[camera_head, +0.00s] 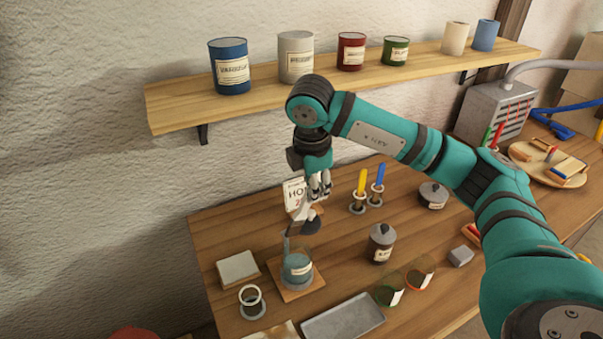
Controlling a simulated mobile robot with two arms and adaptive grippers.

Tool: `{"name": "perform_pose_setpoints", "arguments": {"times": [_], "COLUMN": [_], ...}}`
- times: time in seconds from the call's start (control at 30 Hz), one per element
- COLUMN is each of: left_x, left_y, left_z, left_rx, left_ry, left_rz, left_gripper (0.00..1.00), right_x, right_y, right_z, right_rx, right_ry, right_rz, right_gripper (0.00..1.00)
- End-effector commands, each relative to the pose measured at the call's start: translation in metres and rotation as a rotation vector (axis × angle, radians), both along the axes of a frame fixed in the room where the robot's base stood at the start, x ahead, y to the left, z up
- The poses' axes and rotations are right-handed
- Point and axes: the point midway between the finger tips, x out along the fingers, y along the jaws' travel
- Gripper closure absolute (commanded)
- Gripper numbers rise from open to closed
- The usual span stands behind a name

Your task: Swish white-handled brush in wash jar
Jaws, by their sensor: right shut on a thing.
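The wash jar (298,268), a glass jar with teal liquid and a label, stands on a square wooden coaster (290,294). My right gripper (318,192) comes down above the back of the jar. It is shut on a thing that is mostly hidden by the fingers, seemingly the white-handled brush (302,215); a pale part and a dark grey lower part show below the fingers. The dark part is above the jar's rim; I cannot tell whether the tip reaches inside. My left gripper is not in view.
Yellow (362,181) and blue (380,176) handles stand in holders behind right. A dark lidded jar (381,243), a metal tray (343,317), a small round jar (252,301) and a white block (237,268) surround the coaster. A shelf (200,112) with several cans is above.

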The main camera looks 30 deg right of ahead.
Motion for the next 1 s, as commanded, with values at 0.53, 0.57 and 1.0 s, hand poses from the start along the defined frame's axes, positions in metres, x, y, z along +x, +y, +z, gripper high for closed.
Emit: {"name": "perform_pose_setpoints", "arguments": {"times": [0.53,0.57,1.0], "left_x": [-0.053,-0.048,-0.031], "left_y": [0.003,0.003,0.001], "left_z": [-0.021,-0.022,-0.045], "left_rx": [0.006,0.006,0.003], "left_ry": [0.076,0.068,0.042], "left_rz": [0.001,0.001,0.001], "left_gripper": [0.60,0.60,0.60], "right_x": [-0.009,-0.010,-0.015], "right_y": [-0.013,-0.014,-0.022], "right_z": [-0.027,-0.029,-0.062], "right_rx": [-0.001,-0.001,0.001], "right_ry": [0.001,0.001,0.000], "right_rz": [0.000,0.001,0.002], "right_gripper": [1.00,1.00,1.00]}}
